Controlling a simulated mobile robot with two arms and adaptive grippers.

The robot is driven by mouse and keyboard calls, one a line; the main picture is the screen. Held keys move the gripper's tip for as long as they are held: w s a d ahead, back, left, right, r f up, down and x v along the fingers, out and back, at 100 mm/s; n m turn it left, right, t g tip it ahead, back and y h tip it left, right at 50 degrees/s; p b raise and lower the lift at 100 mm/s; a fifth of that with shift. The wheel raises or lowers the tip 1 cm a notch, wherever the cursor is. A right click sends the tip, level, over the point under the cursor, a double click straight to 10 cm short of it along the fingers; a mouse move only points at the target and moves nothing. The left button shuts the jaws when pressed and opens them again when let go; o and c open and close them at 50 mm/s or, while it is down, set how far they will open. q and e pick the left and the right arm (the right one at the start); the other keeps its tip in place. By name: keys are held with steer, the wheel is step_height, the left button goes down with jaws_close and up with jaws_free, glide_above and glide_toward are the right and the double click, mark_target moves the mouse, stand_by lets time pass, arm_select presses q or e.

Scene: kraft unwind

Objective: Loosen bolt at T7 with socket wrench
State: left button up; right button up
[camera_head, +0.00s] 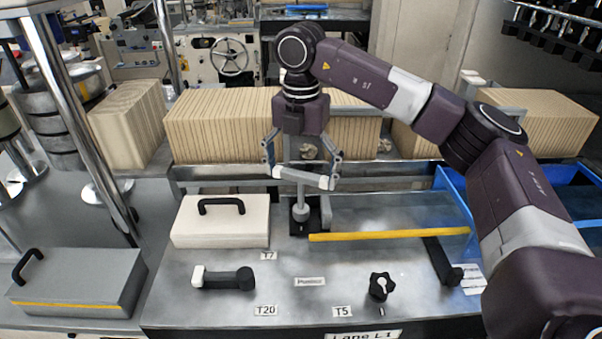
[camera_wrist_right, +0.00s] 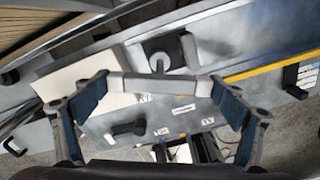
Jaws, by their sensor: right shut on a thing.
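My right gripper (camera_head: 304,178) is above the back of the grey bench. It is shut on the ends of a pale crossbar with grey ends, which looks like the socket wrench handle (camera_head: 303,178). In the right wrist view the bar (camera_wrist_right: 165,87) spans between the fingers (camera_wrist_right: 163,100). A short shaft (camera_head: 301,197) runs down from the bar to a round grey piece (camera_head: 300,213) on a black plate (camera_head: 312,222). The bolt itself cannot be made out. The T7 label (camera_head: 268,256) lies in front of the plate, beside the white case. My left gripper is not in view.
A white case (camera_head: 222,222) stands left of the plate; a clear cover with a yellow edge (camera_head: 388,234) lies right. A black-and-white handle (camera_head: 225,278) and a black knob (camera_head: 380,286) sit in front. Stacked boards (camera_head: 220,125) stand behind. The front middle is mostly clear.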

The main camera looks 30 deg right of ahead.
steer(key=shift+f, duration=0.2)
stand_by(0.4)
steer(key=shift+n, duration=1.1)
steer(key=shift+n, duration=1.2)
steer(key=shift+n, duration=1.1)
